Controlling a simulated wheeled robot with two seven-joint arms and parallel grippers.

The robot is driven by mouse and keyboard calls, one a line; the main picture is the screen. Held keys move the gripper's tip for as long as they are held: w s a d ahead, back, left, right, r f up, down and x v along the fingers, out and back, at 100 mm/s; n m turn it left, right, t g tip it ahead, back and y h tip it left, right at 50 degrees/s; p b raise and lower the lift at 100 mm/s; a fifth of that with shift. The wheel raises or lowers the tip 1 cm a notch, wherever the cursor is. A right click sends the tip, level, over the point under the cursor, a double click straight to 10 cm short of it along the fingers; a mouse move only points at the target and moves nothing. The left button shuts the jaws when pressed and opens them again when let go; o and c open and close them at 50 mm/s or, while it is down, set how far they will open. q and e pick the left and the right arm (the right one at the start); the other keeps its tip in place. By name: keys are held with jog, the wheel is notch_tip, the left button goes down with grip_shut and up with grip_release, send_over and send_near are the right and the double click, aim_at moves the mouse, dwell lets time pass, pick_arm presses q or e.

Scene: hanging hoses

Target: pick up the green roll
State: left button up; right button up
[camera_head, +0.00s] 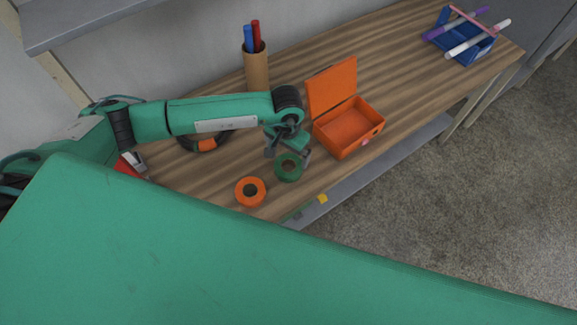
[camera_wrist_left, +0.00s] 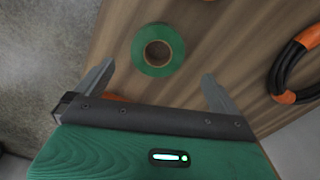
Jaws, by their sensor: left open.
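The green roll (camera_head: 289,167) lies flat on the wooden table near its front edge in the head view. My right gripper is not in view.
An orange roll (camera_head: 250,191) lies left of the green one. An open orange box (camera_head: 346,128) stands to the right. A pen cup (camera_head: 256,70), a blue holder with markers (camera_head: 462,45) and a black-orange hose coil (camera_head: 207,144) are also on the table (camera_head: 410,75).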

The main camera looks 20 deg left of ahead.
aim_at(289, 165)
pick_arm(q)
notch_tip(289, 165, down, 3)
jog(key=shift+w+f+b, duration=0.15)
jog(key=shift+f+b, duration=0.05)
jog(key=shift+b, duration=0.1)
jog(key=shift+f, duration=0.35)
jog(key=f, duration=0.2)
jog(key=f+b, duration=0.1)
jog(key=f, duration=0.1)
jog(key=shift+d, duration=0.2)
jog(key=c, duration=1)
jog(key=shift+c, duration=0.3)
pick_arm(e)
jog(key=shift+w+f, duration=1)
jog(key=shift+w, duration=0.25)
pick_arm(q)
jog(key=shift+r, duration=0.1)
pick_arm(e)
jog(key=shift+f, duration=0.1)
